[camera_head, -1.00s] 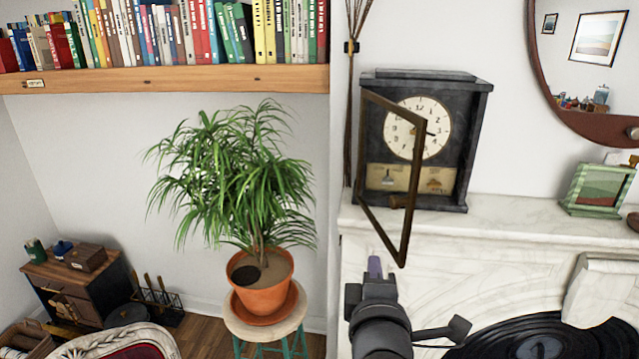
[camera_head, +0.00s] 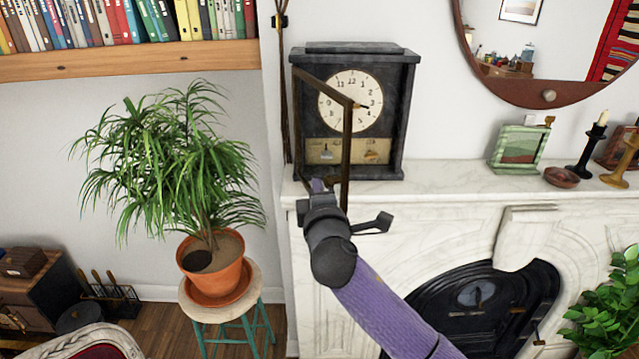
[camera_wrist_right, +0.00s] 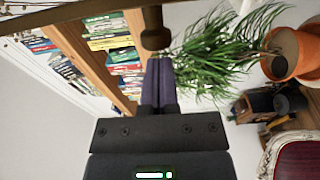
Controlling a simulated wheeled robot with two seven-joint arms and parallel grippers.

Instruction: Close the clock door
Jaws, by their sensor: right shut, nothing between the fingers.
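The dark clock (camera_head: 397,115) with a round cream dial stands upright on the white mantel. Its brown-framed door (camera_head: 347,150) stands ajar, hinged at the left, with its free edge swung out toward me. My right gripper (camera_head: 318,186) is shut and empty at the door's lower part, overlapping it in the head view. The door's lower corner is partly hidden by my gripper. My left gripper is not in view.
The marble mantel (camera_head: 450,180) has a green picture frame (camera_head: 518,148), a small bowl (camera_head: 561,177) and candlesticks (camera_head: 592,150) to the right. A potted plant (camera_head: 215,265) on a stool stands left. A round mirror (camera_head: 545,95) hangs at upper right.

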